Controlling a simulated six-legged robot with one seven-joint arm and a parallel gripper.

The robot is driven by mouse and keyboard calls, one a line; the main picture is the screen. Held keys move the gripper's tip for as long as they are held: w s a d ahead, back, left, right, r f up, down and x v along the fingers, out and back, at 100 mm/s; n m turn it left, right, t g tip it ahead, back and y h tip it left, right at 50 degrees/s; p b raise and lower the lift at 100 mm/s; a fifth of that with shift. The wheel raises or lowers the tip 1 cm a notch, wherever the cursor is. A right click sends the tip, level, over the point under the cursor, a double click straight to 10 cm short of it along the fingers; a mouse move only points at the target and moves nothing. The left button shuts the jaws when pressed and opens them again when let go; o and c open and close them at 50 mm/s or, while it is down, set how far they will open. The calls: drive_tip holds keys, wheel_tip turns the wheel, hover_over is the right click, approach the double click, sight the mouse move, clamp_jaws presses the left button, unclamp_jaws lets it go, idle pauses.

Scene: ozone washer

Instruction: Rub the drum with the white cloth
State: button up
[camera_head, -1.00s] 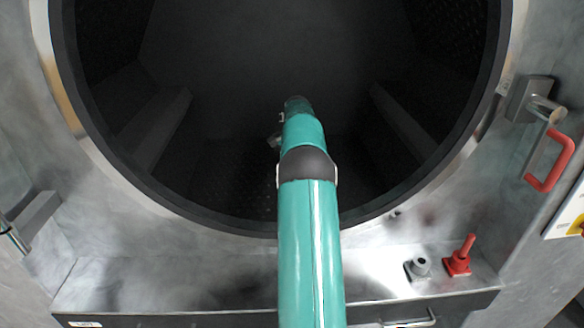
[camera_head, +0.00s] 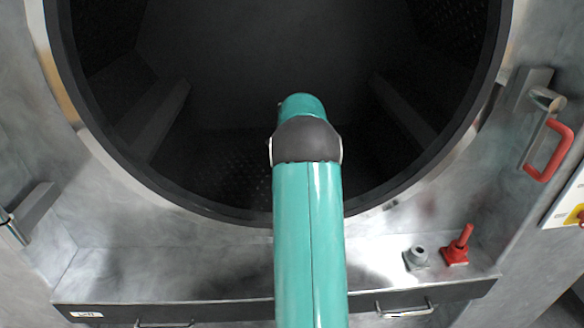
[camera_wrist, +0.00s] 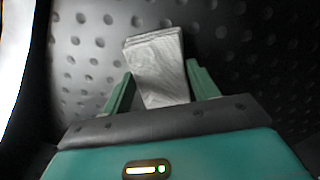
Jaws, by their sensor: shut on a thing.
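The drum (camera_head: 225,165) is a large dark round cavity in the head view, with a perforated inner wall. My teal arm reaches into its opening, and my gripper is hidden behind the arm there. In the wrist view, my gripper (camera_wrist: 160,90) is shut on the white cloth (camera_wrist: 156,60), which looks folded and greyish and sticks out beyond the green fingers. The dimpled drum wall (camera_wrist: 90,50) lies behind the cloth. I cannot tell whether the cloth touches the wall.
A metal rim surrounds the drum opening. A ledge (camera_head: 200,270) runs below it, with a red fitting (camera_head: 457,247) and a grey fitting (camera_head: 416,258) at right. A red handle (camera_head: 550,152) is on the right and a metal latch (camera_head: 32,208) on the left.

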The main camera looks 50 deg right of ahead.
drive_tip(key=shift+s+a+f, duration=0.15)
drive_tip(key=shift+r, duration=3.15)
drive_tip(key=shift+r, duration=0.1)
drive_tip(key=shift+r, duration=1.4)
